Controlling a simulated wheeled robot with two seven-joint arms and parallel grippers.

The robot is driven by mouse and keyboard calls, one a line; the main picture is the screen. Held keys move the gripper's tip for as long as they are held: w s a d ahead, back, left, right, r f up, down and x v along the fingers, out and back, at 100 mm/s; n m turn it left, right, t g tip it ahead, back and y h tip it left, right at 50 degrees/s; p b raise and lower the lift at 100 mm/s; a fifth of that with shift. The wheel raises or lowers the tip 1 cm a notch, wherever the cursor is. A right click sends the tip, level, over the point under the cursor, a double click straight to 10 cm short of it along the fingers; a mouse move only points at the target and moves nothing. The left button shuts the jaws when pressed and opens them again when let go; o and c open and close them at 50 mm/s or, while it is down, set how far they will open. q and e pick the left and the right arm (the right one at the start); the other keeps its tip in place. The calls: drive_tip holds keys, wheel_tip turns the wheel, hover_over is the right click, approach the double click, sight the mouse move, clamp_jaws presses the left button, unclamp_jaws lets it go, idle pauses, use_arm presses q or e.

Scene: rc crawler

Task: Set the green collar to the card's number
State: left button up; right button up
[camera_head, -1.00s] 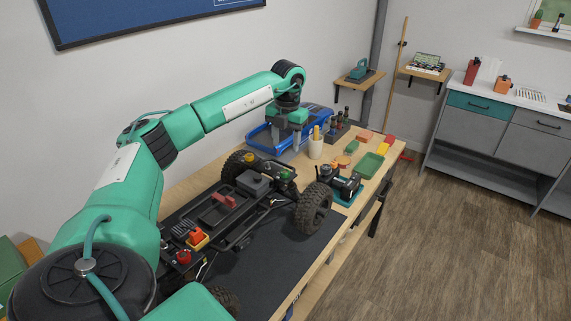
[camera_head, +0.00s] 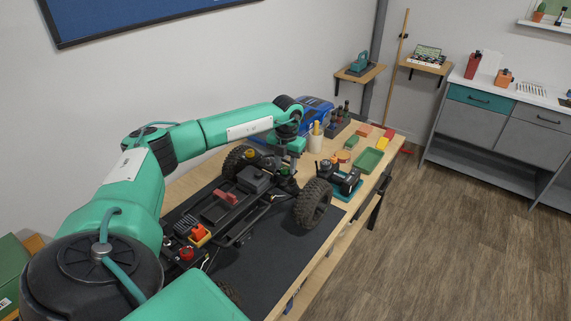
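The RC crawler chassis (camera_head: 237,205) stands on a dark mat on the workbench. A small green part (camera_head: 285,173), likely the green collar, sits at its far end near the large far right tyre. My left gripper (camera_head: 287,163) points down directly above and around that part, its fingers close to it. The fingertips are too small and partly overlapped to tell their gap or any contact. A yellow part (camera_head: 250,153) shows beside the far left tyre. I cannot make out a card with a number. My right gripper is out of view.
A blue body shell (camera_head: 314,108) lies behind my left gripper. The mat (camera_head: 262,258) is bare at the near right.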

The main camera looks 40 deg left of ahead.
use_arm(q)
drive_tip(key=c, duration=0.6)
